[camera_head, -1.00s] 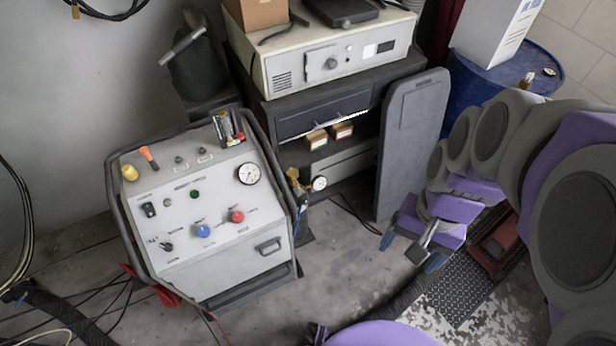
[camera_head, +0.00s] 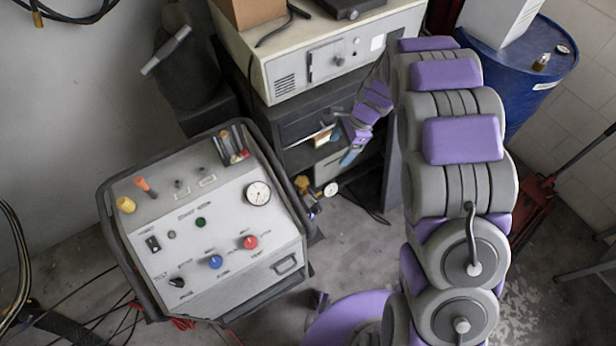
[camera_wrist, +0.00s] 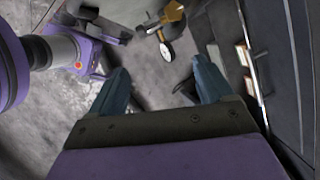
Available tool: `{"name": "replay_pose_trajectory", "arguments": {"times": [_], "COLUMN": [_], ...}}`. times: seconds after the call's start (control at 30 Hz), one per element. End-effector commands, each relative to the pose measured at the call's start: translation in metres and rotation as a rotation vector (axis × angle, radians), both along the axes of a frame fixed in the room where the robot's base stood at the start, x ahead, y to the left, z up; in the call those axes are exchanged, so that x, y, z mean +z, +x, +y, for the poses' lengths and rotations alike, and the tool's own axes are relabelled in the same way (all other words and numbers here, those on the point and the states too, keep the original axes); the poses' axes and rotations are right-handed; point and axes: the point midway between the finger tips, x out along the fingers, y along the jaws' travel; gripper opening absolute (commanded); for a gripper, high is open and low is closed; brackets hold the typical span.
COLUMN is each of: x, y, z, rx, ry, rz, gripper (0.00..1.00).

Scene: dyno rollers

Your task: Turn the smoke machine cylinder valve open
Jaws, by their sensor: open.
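The smoke machine (camera_head: 205,235) is a white-topped box with knobs and a gauge, standing at the left in the head view. The brass cylinder valve (camera_head: 302,184) sits low at its right side, with a small white gauge (camera_head: 330,189) beside it. The cylinder body is mostly hidden. In the wrist view the brass valve (camera_wrist: 166,16) is at the top, and its gauge (camera_wrist: 167,52) shows between and beyond the fingers. My gripper (camera_head: 338,146) is open and empty, in front of the dark cabinet, apart from the valve. Its two blue fingers (camera_wrist: 160,72) point toward the valve.
The dark cabinet (camera_head: 290,110) carries a beige device (camera_head: 345,55) and stands close to my gripper. Its shelf also shows at the right in the wrist view. A blue drum (camera_head: 520,75) is at the upper right. Cables lie on the floor at the lower left.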

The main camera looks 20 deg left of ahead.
Motion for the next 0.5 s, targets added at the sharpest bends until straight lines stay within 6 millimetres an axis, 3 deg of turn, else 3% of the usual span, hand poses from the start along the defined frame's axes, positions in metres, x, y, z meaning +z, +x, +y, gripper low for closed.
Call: {"name": "replay_pose_trajectory", "arguments": {"times": [0.03,0.13,0.5], "x": [-0.015,-0.032,-0.062], "y": [0.002,0.009,0.012], "z": [0.013,0.027,0.032], "rx": [-0.018,-0.063,-0.116], "ry": [0.002,0.014,0.042], "rz": [0.017,0.032,0.053], "gripper": [0.8,0.8,0.8]}}
